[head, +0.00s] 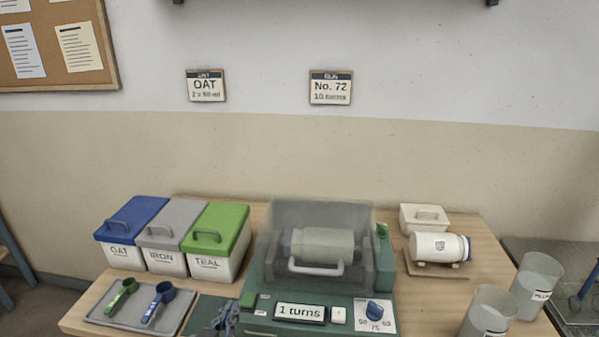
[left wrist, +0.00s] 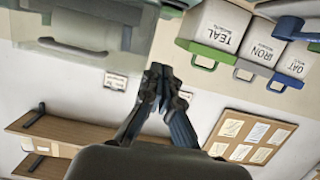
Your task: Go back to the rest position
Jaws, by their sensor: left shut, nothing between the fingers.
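My left gripper (head: 226,318) shows at the bottom edge of the head view, just left of the green machine (head: 262,290). Its fingers are together and empty. In the left wrist view, which is upside down, the closed fingertips (left wrist: 157,82) point toward the machine and the buckets. My right gripper is not in the head view. The machine has a clear cover with a handle over a pale drum (head: 322,243), and its display (head: 299,313) reads "1 turns".
Lidded buckets OAT (head: 121,256), IRON (head: 165,262) and TEAL (head: 208,267) stand at the left. A tray (head: 183,295) with two scoops lies in front. At the right are a white jar (head: 438,247), a lidded box (head: 424,216) and clear cups (head: 490,309). Wall shelves (left wrist: 60,128) show in the wrist view.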

